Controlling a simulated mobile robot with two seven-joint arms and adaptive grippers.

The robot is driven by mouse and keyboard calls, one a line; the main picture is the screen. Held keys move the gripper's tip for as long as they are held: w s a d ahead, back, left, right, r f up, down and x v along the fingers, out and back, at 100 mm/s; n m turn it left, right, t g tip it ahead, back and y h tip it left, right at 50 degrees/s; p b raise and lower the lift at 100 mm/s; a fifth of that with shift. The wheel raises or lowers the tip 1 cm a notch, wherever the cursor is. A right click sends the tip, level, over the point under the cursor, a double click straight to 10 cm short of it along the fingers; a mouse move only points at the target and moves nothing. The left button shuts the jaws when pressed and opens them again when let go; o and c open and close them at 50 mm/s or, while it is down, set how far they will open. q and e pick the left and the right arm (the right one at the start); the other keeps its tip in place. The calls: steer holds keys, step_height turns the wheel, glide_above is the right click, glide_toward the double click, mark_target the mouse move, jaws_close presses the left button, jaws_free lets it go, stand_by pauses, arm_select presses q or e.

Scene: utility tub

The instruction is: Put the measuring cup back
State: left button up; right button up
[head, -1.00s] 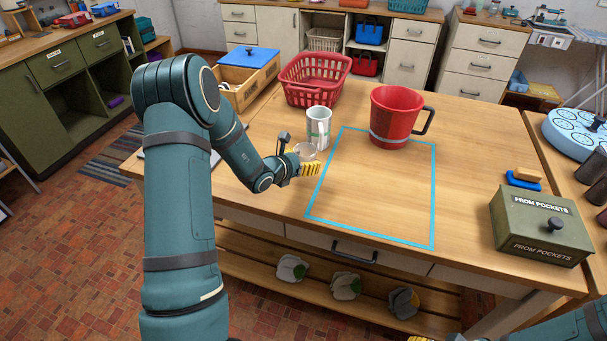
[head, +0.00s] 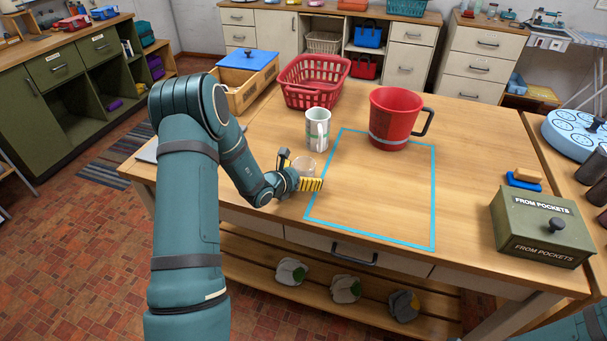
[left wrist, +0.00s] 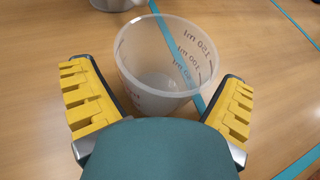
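In the left wrist view the cup (left wrist: 160,75) is between my left gripper's yellow fingers (left wrist: 165,105), with a gap showing beside each fingertip. My left gripper (head: 298,172) is open around it. Blue tape shows through the cup's wall. Whether its base touches the table is hard to tell. My right gripper is out of view; only part of the right arm shows at the lower right.
A big red jug (head: 394,118) stands on the outline's far edge. A red basket (head: 312,82), wooden box (head: 240,88) and green box (head: 541,226) are further off. The outline's inside is mostly bare.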

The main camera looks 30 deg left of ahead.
arm_select(q)
steer(key=shift+r, duration=0.2)
steer(key=shift+s+a+r, duration=0.1)
steer(key=shift+s+r, duration=0.05)
steer(key=shift+s, duration=0.1)
steer(key=p+v, duration=0.1)
steer(key=v, duration=1)
steer(key=shift+s, duration=0.25)
steer(key=shift+s, duration=0.1)
